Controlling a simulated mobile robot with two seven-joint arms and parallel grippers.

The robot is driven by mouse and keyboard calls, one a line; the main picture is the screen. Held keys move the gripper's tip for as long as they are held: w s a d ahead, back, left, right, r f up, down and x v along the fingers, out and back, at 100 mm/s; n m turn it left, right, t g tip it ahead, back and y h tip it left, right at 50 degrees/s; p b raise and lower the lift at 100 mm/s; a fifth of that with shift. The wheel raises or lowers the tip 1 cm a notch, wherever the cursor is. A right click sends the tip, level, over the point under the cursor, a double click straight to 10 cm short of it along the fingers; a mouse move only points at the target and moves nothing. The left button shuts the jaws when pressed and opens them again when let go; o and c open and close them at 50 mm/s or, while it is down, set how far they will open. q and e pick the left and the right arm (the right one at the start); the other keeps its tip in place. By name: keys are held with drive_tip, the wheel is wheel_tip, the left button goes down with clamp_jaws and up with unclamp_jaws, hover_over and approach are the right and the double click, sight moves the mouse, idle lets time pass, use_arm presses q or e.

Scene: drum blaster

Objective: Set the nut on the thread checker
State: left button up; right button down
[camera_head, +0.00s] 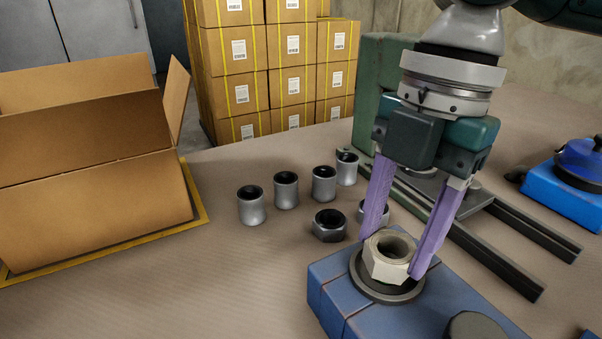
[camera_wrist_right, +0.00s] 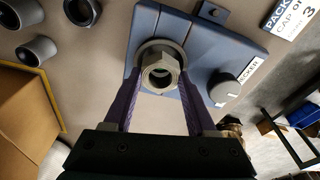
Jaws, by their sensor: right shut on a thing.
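The light metal nut (camera_head: 389,257) is between the purple fingers of my right gripper (camera_head: 396,245), which is shut on it. The nut is over the dark round seat (camera_head: 366,285) on the blue thread checker (camera_head: 328,291). It looks slightly tilted in the head view; I cannot tell whether it rests fully on the seat. The right wrist view shows the nut (camera_wrist_right: 160,73) roughly centred in the ring on the blue checker (camera_wrist_right: 217,47), with the fingers at its sides. My left gripper is not in view.
Several grey sleeves (camera_head: 251,206) and a dark nut (camera_head: 328,225) stand left of the checker. An open cardboard box (camera_head: 95,225) is at the left. Dark rails (camera_head: 490,258) and a blue device (camera_head: 565,196) lie to the right.

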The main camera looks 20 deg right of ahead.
sight(404, 236)
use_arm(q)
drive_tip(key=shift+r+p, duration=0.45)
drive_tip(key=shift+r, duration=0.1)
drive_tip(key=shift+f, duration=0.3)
use_arm(e)
drive_tip(key=shift+f, duration=0.6)
drive_tip(key=c, duration=0.5)
unclamp_jaws()
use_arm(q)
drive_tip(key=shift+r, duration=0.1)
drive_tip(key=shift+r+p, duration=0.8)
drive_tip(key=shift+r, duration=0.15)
use_arm(e)
drive_tip(key=shift+d+r, duration=0.1)
drive_tip(key=shift+r, duration=0.8)
use_arm(q)
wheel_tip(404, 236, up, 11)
drive_tip(key=p, duration=1)
drive_tip(key=shift+p, duration=0.4)
use_arm(e)
wheel_tip(404, 236, up, 9)
drive_tip(key=d, duration=0.1)
drive_tip(key=shift+w+d, duration=0.2)
drive_tip(key=shift+w, duration=0.05)
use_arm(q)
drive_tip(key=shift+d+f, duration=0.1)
